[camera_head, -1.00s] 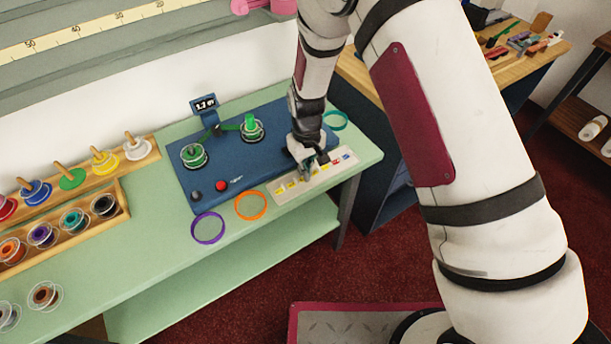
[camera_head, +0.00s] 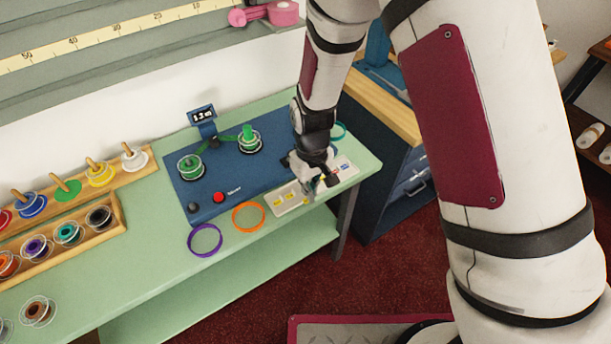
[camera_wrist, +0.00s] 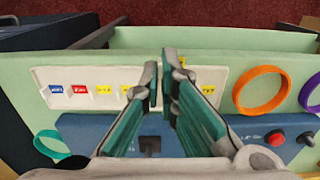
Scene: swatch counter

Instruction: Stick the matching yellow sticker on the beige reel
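A white sticker card (camera_head: 288,207) lies at the front right of the green counter. In the wrist view the card (camera_wrist: 45,78) carries blue, red and several yellow stickers, such as a yellow sticker (camera_wrist: 103,90). My gripper (camera_head: 322,187) is low over the card and hides part of it. In the wrist view its two fingers (camera_wrist: 162,82) stand close together with a narrow gap, and nothing clearly shows between them. Another patch of yellow shows beside the right finger. No reel is plainly beige; a brown-centred reel (camera_head: 38,311) lies at the counter's lower left.
A blue machine (camera_head: 222,182) with green reels and a red button stands behind the card. Orange (camera_head: 248,217) and purple (camera_head: 205,240) rings lie left of it; a teal ring (camera_wrist: 50,145) is behind. Wooden reel racks (camera_head: 70,235) stand left. The front left counter is mostly clear.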

